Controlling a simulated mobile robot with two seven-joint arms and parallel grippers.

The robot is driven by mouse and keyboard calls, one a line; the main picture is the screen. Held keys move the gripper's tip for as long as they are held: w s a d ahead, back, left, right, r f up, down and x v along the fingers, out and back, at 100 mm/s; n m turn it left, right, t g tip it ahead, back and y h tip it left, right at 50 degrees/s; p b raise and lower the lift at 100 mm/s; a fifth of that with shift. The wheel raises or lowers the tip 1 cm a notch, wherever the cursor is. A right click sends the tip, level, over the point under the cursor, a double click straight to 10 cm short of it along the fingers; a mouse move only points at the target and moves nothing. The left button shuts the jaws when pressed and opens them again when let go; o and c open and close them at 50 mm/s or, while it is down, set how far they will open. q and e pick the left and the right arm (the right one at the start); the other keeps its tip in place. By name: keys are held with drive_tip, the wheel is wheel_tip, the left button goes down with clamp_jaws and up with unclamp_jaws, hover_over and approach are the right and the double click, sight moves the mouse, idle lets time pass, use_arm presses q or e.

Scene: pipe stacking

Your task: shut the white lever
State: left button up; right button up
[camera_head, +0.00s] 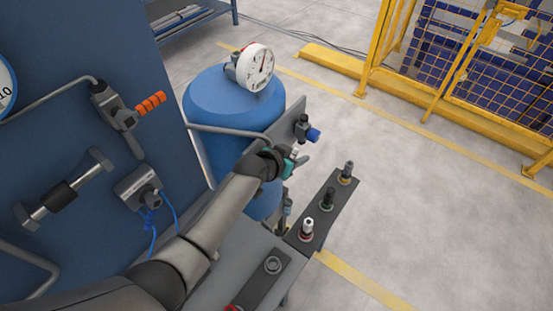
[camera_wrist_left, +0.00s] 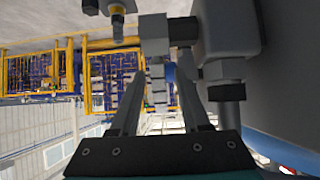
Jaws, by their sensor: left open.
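My left gripper (camera_head: 300,163) is at the end of the grey arm that reaches in from the lower left. It is beside the grey panel (camera_head: 287,120), below a valve with a blue knob (camera_head: 312,134). In the left wrist view the two fingers (camera_wrist_left: 158,85) stand apart, with grey metal fittings (camera_wrist_left: 154,35) beyond and between them. I cannot tell whether they touch. No white lever shows clearly; a small pale piece at the gripper is too small to identify. My right gripper is in neither view.
A blue tank (camera_head: 215,100) with a white gauge (camera_head: 260,67) stands behind the panel. A dark rail (camera_head: 318,212) carries several upright fittings, one white-topped (camera_head: 307,228). An orange-handled valve (camera_head: 150,104) is on the blue wall. Open floor lies right, before a yellow fence (camera_head: 480,80).

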use_arm(q)
drive_tip(key=p+v, duration=0.2)
drive_tip(key=v, duration=1.1)
drive_tip(key=shift+s+a+r, duration=0.2)
drive_tip(key=shift+s, duration=0.05)
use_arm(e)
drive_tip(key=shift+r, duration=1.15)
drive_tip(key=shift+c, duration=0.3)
